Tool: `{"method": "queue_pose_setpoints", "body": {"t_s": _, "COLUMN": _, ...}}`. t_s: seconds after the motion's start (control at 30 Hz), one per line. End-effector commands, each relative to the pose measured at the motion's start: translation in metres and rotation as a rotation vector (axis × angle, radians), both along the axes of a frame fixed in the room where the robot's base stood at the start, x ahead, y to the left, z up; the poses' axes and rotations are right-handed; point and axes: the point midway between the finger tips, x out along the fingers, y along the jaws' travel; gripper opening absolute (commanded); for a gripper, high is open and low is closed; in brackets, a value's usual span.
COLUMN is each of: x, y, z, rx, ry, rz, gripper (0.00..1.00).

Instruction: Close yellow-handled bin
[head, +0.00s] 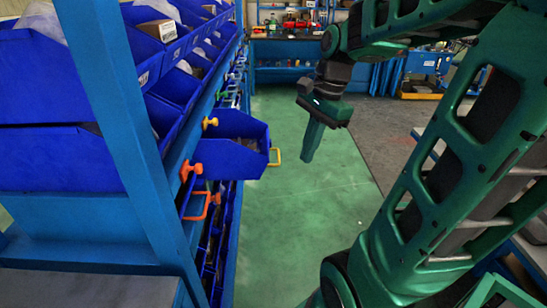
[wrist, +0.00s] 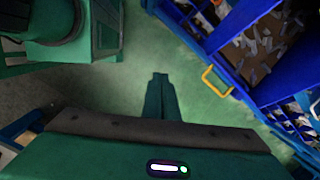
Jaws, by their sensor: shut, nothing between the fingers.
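A blue bin with a yellow handle (head: 275,157) sticks out from the rack on the left in the head view, pulled open toward the aisle. The bin (head: 228,152) holds small loose items. In the wrist view its yellow handle (wrist: 217,80) shows right of centre, with the bin's contents (wrist: 262,45) at upper right. My gripper (head: 307,158) is shut and empty, pointing down over the green floor. It is to the right of the handle in the head view and apart from it. In the wrist view the fingers (wrist: 160,78) are together, left of the handle.
The blue rack (head: 135,120) on the left holds several blue bins with orange, yellow and green handles or knobs. An orange handle (head: 197,205) is lower and nearer. The green floor (head: 305,210) is free. A workbench (head: 285,48) stands at the back.

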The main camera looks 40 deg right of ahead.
Motion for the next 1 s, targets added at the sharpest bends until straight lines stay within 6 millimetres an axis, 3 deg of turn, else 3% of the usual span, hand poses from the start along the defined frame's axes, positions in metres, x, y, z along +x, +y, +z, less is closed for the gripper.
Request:
{"method": "queue_pose_setpoints", "body": {"t_s": 0.2, "x": 0.037, "y": -0.011, "z": 0.014, "rx": 0.074, "ry": 0.037, "rz": -0.342, "gripper": 0.00}}
{"method": "queue_pose_setpoints", "body": {"t_s": 0.53, "x": 0.056, "y": -0.017, "z": 0.018, "rx": 0.120, "ry": 0.067, "rz": -0.546, "gripper": 0.00}}
{"method": "queue_pose_setpoints", "body": {"t_s": 0.67, "x": 0.058, "y": -0.015, "z": 0.006, "rx": 0.120, "ry": 0.069, "rz": -0.549, "gripper": 0.00}}
{"method": "queue_pose_setpoints", "body": {"t_s": 1.0, "x": 0.065, "y": -0.001, "z": -0.054, "rx": 0.119, "ry": 0.071, "rz": -0.546, "gripper": 0.00}}
